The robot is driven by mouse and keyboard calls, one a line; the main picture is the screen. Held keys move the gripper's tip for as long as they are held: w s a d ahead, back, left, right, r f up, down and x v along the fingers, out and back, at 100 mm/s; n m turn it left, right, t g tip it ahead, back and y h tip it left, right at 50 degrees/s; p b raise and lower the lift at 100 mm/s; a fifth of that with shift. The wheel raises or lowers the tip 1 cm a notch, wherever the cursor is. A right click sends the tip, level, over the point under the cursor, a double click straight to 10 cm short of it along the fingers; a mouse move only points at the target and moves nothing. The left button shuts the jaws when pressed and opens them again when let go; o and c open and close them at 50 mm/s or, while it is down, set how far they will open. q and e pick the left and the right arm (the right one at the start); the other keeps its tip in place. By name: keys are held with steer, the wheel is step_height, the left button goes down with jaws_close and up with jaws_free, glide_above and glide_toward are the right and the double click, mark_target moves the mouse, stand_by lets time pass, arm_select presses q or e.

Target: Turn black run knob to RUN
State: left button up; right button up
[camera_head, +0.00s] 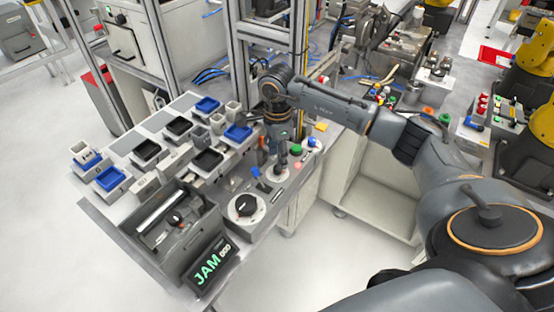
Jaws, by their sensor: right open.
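A large black knob (246,204) sits on a round white plate on the grey control panel at the front of the bench. A second, smaller round white dial (270,178) lies behind it to the right. My right gripper (281,166) points down at this second dial, with its fingertips close over it. The gripper is open, but it is small and hides much of the dial's middle. I cannot tell whether it touches a knob there, or read any RUN label. My left gripper is not in view.
A dark display (208,266) reads JAM in green, beside an open grey box (170,230). A blue-topped lever (260,179) and a green button (295,149) are near my right gripper. Trays with blue and black bins (148,149) fill the bench behind. A metal frame post (241,60) stands close.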

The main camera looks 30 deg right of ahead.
step_height(320, 180, down, 3)
steer(key=shift+s+f+p, duration=0.15)
steer(key=shift+p, duration=0.2)
steer(key=shift+f, duration=0.3)
steer(key=shift+c, duration=0.8)
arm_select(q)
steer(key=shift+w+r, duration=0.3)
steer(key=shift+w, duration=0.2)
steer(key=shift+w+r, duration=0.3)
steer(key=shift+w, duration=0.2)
arm_select(e)
jaws_close()
